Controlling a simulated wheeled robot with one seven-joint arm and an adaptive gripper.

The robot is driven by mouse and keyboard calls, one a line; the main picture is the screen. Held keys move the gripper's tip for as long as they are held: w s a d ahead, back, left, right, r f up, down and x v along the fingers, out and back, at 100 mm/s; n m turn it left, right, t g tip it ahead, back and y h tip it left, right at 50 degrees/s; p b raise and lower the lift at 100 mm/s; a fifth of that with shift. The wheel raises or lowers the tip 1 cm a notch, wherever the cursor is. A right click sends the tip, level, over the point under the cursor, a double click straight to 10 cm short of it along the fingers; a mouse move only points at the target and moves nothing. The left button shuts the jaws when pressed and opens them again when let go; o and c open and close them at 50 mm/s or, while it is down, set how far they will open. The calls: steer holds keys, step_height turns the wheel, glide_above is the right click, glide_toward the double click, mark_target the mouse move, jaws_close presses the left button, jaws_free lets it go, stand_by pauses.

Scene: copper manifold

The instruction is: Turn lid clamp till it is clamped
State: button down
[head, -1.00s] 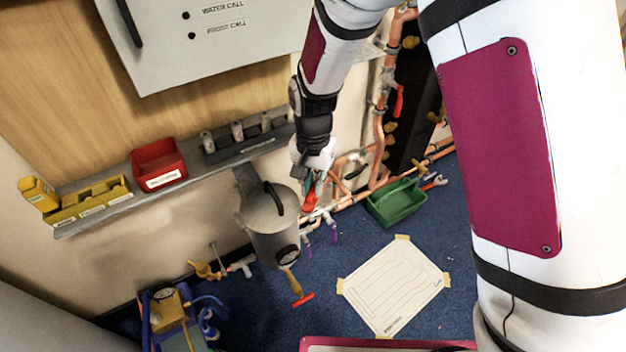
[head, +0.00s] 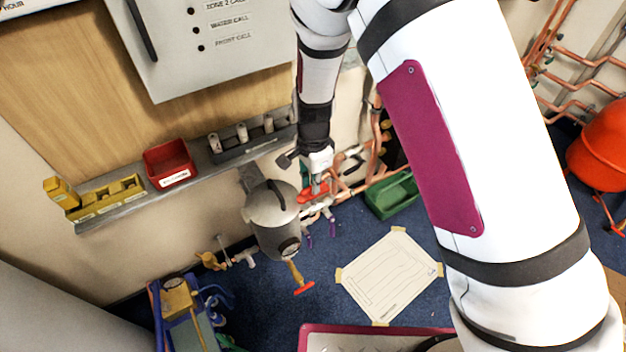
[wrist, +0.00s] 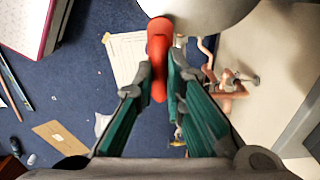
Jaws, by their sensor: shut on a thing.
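The grey metal pot (head: 275,228) is fixed to the wall, with a black handle on its lid. It shows as a pale curved edge at the top of the wrist view (wrist: 205,14). The red lid clamp handle (wrist: 159,40) sticks out from the pot's edge. My gripper (wrist: 161,78) is shut on this handle, with one green-sided finger on each side. In the head view my gripper (head: 317,186) is at the right of the pot's lid, with some red of the handle (head: 306,196) showing beside it. The clamp's inner end is hidden.
A shelf with a red bin (head: 170,163) and yellow blocks runs along the wall left of the pot. Copper pipes (head: 374,172) and a green bin (head: 391,194) are close on the right. A red-handled valve (head: 303,288) hangs below. A paper sheet (head: 388,276) lies on the blue floor.

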stand_by(0.4)
steer(key=c, duration=1.7)
jaws_free()
steer(key=shift+o, duration=0.2)
steer(key=shift+r, duration=0.1)
step_height(320, 180, up, 12)
